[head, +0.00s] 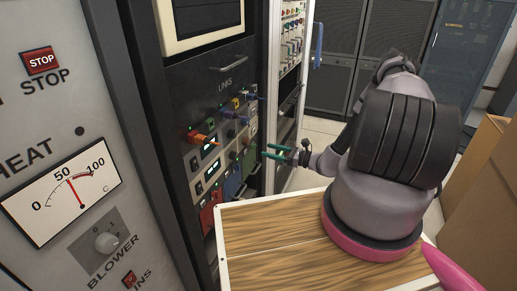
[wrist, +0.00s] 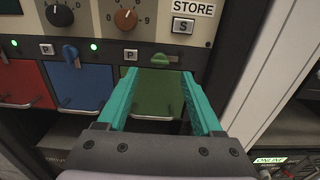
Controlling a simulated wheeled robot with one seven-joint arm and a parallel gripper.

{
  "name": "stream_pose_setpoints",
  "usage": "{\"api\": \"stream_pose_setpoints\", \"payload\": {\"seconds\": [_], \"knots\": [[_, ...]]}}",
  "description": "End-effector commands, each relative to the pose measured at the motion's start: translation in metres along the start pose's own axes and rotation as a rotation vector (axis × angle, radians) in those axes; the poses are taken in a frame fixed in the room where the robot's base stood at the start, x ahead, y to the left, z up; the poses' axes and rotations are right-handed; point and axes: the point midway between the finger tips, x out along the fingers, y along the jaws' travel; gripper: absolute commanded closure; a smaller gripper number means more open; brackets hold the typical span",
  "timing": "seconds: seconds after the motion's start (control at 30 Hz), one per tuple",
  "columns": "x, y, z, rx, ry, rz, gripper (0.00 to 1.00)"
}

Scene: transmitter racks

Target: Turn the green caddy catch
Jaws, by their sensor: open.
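The green caddy (wrist: 158,104) sits in the rack as the rightmost of three coloured caddies, with a metal handle across its front. The green catch (wrist: 168,60) is on the panel just above it and appears to lie roughly sideways. My gripper (wrist: 158,74) is open, its two teal fingers reaching toward the green caddy's front with nothing between them. The catch shows just beyond the fingertips, toward the right finger; contact cannot be told. In the head view my gripper (head: 266,151) is in front of the rack, and the green caddy (head: 249,162) is small beside it.
The blue caddy (wrist: 78,87) and red caddy (wrist: 22,84) are to the left; the blue catch (wrist: 70,53) points downward. An orange knob (wrist: 125,19) is above. A wood-topped surface (head: 270,245) lies below my arm. Cardboard boxes (head: 480,185) stand at the right.

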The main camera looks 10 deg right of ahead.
Motion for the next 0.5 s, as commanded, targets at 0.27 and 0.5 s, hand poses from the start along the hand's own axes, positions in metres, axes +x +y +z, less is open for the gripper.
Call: {"api": "stream_pose_setpoints", "payload": {"seconds": [0.27, 0.5], "knots": [[0.045, 0.001, 0.000, -0.001, -0.001, 0.003, 0.32], [0.056, 0.000, 0.000, -0.001, 0.001, 0.001, 0.32]]}}
